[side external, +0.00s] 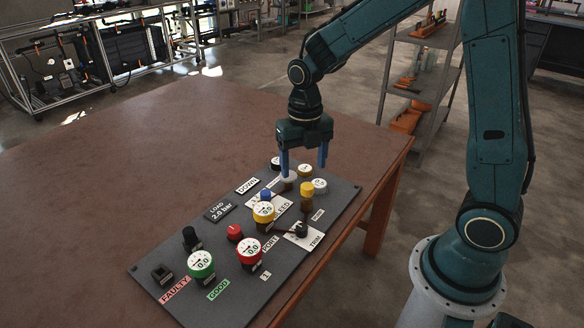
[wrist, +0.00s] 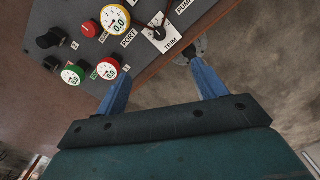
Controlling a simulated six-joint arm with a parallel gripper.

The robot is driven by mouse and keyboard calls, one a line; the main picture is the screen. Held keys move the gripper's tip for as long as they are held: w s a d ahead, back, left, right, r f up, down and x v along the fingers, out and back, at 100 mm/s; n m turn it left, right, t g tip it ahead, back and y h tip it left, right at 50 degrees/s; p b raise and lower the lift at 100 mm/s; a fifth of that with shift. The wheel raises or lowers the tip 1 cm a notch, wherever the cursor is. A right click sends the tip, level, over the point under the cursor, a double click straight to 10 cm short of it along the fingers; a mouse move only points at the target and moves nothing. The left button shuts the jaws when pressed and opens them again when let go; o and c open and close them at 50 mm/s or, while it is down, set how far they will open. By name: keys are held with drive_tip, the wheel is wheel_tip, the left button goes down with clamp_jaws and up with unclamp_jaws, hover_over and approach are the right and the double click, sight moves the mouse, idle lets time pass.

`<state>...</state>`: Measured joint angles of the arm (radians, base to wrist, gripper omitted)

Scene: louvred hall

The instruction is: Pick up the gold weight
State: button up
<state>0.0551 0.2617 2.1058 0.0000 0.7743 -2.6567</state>
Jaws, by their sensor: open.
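My gripper (side external: 303,160) points down with its two blue fingers apart, above the far end of the dark panel (side external: 222,295). A yellow-gold cylinder (side external: 306,189) stands near the panel's right edge, just below and near my gripper. A pale grey disc (side external: 289,177) sits by the left finger. In the wrist view nothing lies between the open fingers (wrist: 162,74), and none of these pieces shows.
Yellow-rimmed (side external: 263,212), red-rimmed (side external: 249,252) and green-rimmed (side external: 201,264) gauges stand on the panel. A red knob (side external: 235,232), a black knob (side external: 191,237) and the TRIM knob (side external: 301,230) are among them. The brown table (side external: 130,170) is clear to the left.

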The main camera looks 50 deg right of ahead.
drive_tip(key=m, duration=1)
hover_over(305, 168)
wheel_tip(305, 168, down, 7)
drive_tip(key=shift+w+f, duration=0.1)
drive_tip(key=shift+w, duration=0.1)
drive_tip(key=shift+a, duration=0.1)
drive_tip(key=shift+f, duration=4.3)
drive_tip(key=shift+f, duration=0.1)
drive_tip(key=shift+s+f, duration=0.2)
drive_tip(key=shift+f, duration=2.25)
drive_tip(key=shift+c, duration=0.4)
